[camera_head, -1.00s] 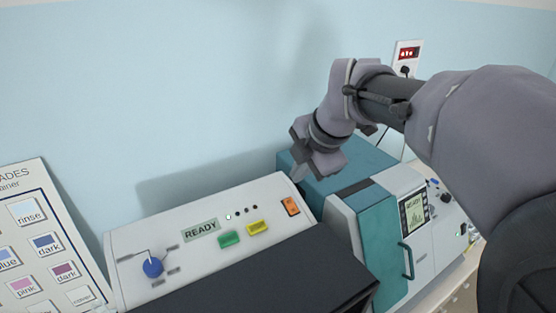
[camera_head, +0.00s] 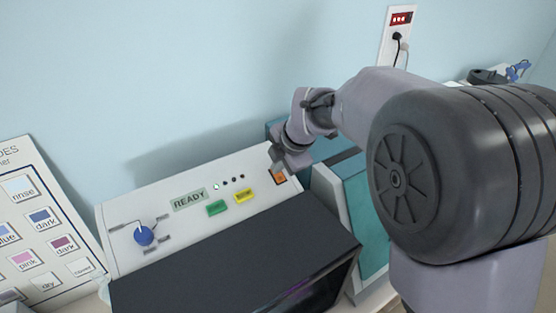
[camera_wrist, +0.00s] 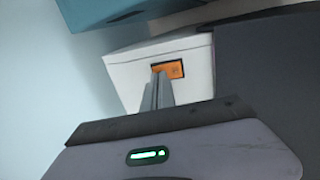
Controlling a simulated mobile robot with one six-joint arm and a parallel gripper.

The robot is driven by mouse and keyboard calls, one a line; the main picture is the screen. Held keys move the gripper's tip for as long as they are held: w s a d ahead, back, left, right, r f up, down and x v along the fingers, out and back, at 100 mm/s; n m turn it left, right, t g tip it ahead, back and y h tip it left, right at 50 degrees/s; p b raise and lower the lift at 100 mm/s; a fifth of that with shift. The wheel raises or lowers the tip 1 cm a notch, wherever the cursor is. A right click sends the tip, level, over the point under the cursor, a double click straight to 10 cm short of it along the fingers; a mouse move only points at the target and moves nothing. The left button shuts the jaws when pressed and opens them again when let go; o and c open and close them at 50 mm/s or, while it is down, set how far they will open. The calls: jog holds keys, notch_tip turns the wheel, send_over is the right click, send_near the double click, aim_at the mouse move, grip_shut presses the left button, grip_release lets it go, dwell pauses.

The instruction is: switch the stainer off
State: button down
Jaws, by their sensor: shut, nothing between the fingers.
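The stainer (camera_head: 120,215) has a white sloped control panel with a dark lid in front. Its display reads READY (camera_head: 189,199), and one small lamp (camera_head: 216,187) beside it is lit green. An orange rocker switch (camera_head: 279,178) sits at the panel's right end; it also shows in the wrist view (camera_wrist: 174,69). My gripper (camera_head: 277,166) is shut and empty, with its fingertips right at the switch and partly covering it. In the wrist view my gripper's fingertips (camera_wrist: 159,76) overlap the switch's left part. I cannot tell whether they touch it.
A green button (camera_head: 217,208), a yellow button (camera_head: 246,195) and a blue knob (camera_head: 144,235) are on the same panel. A teal and white machine (camera_head: 370,205) stands close to the right. A chart board (camera_head: 35,235) stands at the left.

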jog(key=shift+d+f, duration=0.2)
jog(key=shift+a+f, duration=0.1)
jog(key=shift+a, duration=0.1)
jog(key=shift+f+b, duration=0.15)
jog(key=shift+b, duration=0.45)
jog(key=shift+f, duration=0.1)
jog(key=shift+d+f+b, duration=0.1)
jog(key=shift+b, duration=0.2)
jog(key=shift+s+d+b, duration=0.35)
jog(key=shift+s+b, duration=0.15)
jog(key=shift+s, duration=0.05)
